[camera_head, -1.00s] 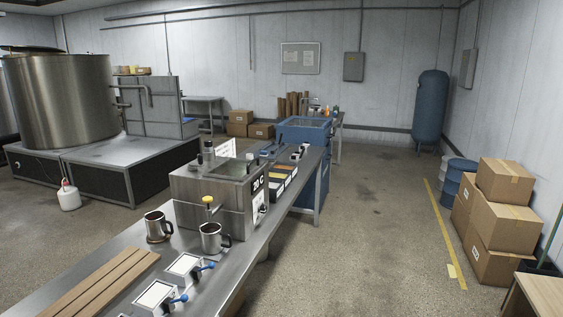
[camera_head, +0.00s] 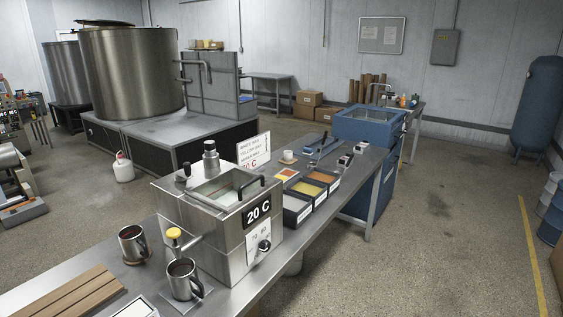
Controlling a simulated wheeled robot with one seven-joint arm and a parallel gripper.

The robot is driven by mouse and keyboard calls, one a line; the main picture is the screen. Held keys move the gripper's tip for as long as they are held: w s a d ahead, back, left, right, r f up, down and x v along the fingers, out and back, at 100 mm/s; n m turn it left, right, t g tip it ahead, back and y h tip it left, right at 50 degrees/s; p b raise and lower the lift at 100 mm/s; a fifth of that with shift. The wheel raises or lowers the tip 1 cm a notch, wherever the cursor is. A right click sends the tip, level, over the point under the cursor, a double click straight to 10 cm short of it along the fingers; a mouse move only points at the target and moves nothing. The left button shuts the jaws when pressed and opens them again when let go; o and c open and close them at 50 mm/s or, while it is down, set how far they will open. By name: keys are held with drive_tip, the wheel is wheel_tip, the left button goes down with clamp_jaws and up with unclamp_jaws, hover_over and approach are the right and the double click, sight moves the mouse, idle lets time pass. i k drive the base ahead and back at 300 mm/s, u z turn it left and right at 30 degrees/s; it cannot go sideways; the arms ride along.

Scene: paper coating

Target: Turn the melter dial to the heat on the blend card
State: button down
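The melter (camera_head: 217,240) is a steel box with a glass-topped lid on the metal bench. Its front display (camera_head: 257,211) reads 20 C. The blend card (camera_head: 253,149) stands upright behind the melter. It has black lines naming wax and a red heat figure ending in 0 C, partly hidden by the melter. My gripper is not in view.
Steel mugs (camera_head: 182,279) and wooden slats (camera_head: 73,296) are on the bench left of the dial. Open bins (camera_head: 297,206) of coloured material stand right of the melter. A blue tank (camera_head: 369,128) is beyond.

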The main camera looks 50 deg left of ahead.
sight(265, 245)
drive_tip(key=u, duration=0.2)
drive_tip(key=i, duration=0.95)
drive_tip(key=u, duration=1.4)
drive_tip(key=i, duration=0.85)
drive_tip(key=u, duration=1)
drive_tip(key=k, duration=0.3)
drive_tip(key=u, duration=1.2)
drive_tip(key=i, duration=0.25)
drive_tip(key=u, duration=0.3)
